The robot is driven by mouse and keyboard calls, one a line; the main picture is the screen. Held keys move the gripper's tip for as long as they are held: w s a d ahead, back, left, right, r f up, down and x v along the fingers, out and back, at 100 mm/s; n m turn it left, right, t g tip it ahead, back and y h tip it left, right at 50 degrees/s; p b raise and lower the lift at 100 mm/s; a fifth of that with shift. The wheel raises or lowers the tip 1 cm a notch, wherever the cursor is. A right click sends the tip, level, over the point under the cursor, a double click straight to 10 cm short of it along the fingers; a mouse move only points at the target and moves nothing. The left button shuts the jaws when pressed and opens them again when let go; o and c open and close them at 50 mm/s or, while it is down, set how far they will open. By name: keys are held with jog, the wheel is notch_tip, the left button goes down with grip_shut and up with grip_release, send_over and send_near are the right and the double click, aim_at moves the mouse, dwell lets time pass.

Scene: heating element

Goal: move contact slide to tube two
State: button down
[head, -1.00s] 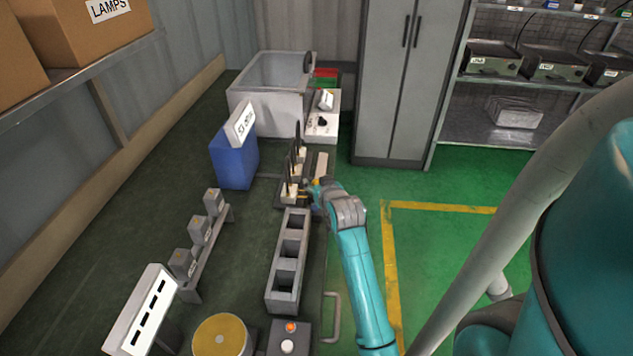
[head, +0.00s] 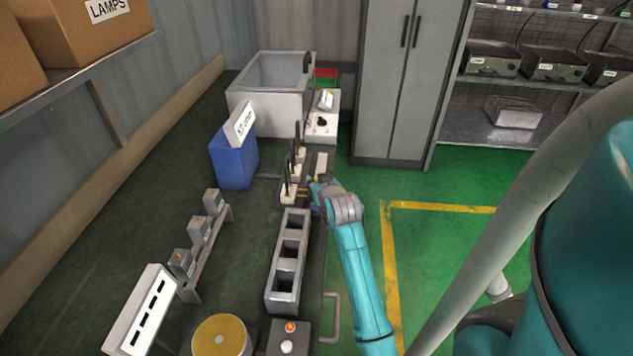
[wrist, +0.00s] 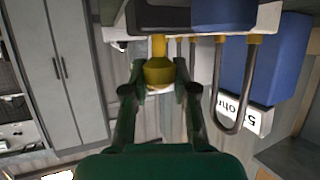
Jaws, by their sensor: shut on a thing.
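Several dark upright tubes (head: 297,150) with pale bases stand in a row on the bench in the head view. In the wrist view a bent U-shaped tube (wrist: 217,100) with yellow collars is close by on the right. My gripper (wrist: 160,85) is shut on a yellow knob, which I take to be the contact slide (wrist: 158,68), on a short yellow stem. In the head view my gripper (head: 313,190) is at the right side of the nearest tube; the arm hides most of the slide. I cannot tell which tube is number two.
A grey block with square openings (head: 277,252) lies just in front of the tubes. A blue bin (head: 233,162) with a sign is to the left, a grey tank (head: 262,105) behind. A button box (head: 290,335) is in front. Green floor (head: 440,260) is free to the right.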

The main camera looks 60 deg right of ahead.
jog(key=w+d, duration=0.1)
jog(key=d, duration=0.2)
jog(key=w+d, duration=0.1)
jog(key=d, duration=0.2)
jog(key=w+d, duration=0.1)
jog(key=d, duration=0.1)
jog(key=shift+w+d, duration=0.35)
jog(key=shift+d, duration=0.05)
jog(key=c, duration=0.9)
grip_release()
jog(key=v, duration=1.2)
